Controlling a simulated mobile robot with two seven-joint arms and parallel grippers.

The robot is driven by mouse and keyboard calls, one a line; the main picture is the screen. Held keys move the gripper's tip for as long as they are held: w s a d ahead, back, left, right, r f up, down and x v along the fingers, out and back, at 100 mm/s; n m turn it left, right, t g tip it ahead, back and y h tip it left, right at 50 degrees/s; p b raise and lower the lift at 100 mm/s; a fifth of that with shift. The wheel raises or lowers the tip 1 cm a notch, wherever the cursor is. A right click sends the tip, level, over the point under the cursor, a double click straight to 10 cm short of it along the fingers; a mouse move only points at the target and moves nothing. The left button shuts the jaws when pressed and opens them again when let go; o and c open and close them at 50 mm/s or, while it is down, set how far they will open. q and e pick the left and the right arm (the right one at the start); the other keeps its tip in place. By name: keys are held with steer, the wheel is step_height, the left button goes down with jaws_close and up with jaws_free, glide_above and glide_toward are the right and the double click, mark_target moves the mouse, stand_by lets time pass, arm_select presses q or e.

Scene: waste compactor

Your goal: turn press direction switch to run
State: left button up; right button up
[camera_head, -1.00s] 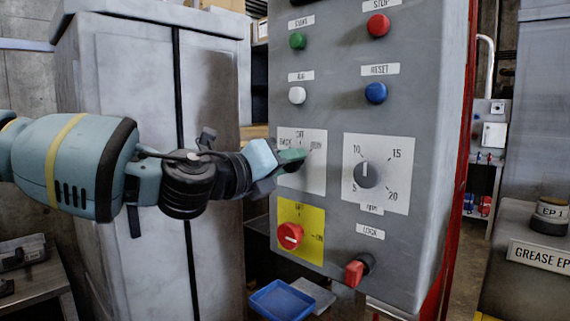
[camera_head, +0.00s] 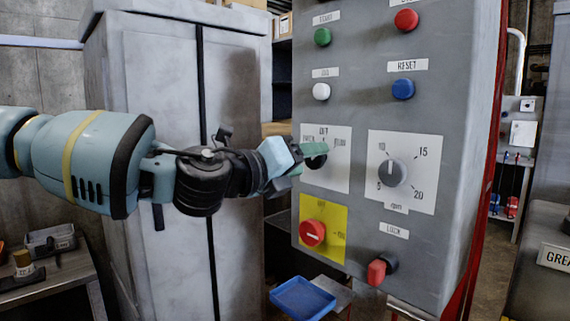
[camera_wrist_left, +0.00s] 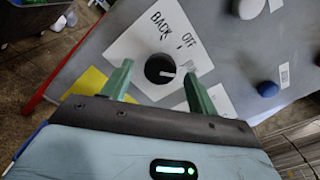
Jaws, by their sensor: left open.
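The press direction switch is a black round knob (camera_head: 317,162) on a white plate (camera_head: 338,178) on the grey control panel. It also shows in the left wrist view (camera_wrist_left: 158,68), where the plate reads BACK, OFF and a third label partly covered by a finger. The knob's white pointer line points right, toward that third label. My left gripper (camera_head: 311,158) is open in front of the knob, its green fingers either side of it in the wrist view. Whether they touch it I cannot tell. In the head view a finger hides part of the knob. My right gripper is out of view.
A numbered grey dial (camera_head: 393,172) is right of the switch. A red knob on a yellow plate (camera_head: 325,245) is below it, a red LOCK switch (camera_head: 378,270) lower right. Green, red, white and blue buttons are above. A grey cabinet (camera_head: 165,80) stands behind my arm.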

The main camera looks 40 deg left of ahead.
arm_select(q)
steer(key=s, duration=0.6)
steer(key=shift+s+a+p, duration=0.15)
steer(key=shift+a+p, duration=0.05)
steer(key=shift+p, duration=0.15)
stand_by(0.5)
